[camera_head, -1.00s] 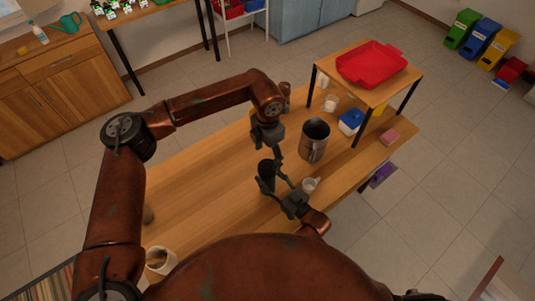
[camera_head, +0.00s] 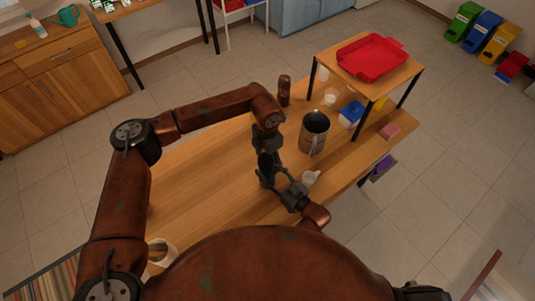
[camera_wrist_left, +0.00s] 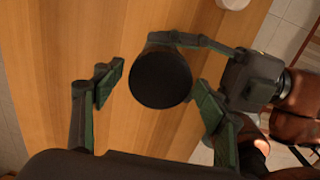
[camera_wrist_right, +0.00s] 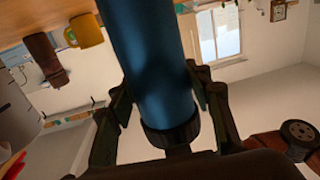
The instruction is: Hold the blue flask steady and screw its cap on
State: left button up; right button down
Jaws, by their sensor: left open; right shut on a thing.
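The blue flask (camera_wrist_right: 150,50) is upright, with its blue wall seen in the right wrist view. Its black cap (camera_wrist_left: 160,80) shows as a round dark top in the left wrist view; whether it is screwed down I cannot tell. My right gripper (camera_wrist_right: 158,97) is shut around the flask's side, and also shows in the head view (camera_head: 283,182). My left gripper (camera_wrist_left: 157,95) is open, with one finger on each side of the cap; the left finger is clearly apart from it. In the head view my left gripper (camera_head: 267,154) hides part of the flask.
A raised shelf with a red tray (camera_head: 372,60) is at the right. The table's left half is mostly clear.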

pick_arm(q)
jog(key=shift+f, duration=0.2)
jog(key=shift+c, duration=0.5)
jog(key=c, duration=1.1)
jog(key=o, duration=1.4)
jog(key=shift+c, duration=0.2)
notch_tip(320, 180, up, 12)
pick_arm(e)
jog(key=c, duration=0.9)
grip_release()
jog(key=shift+c, duration=0.2)
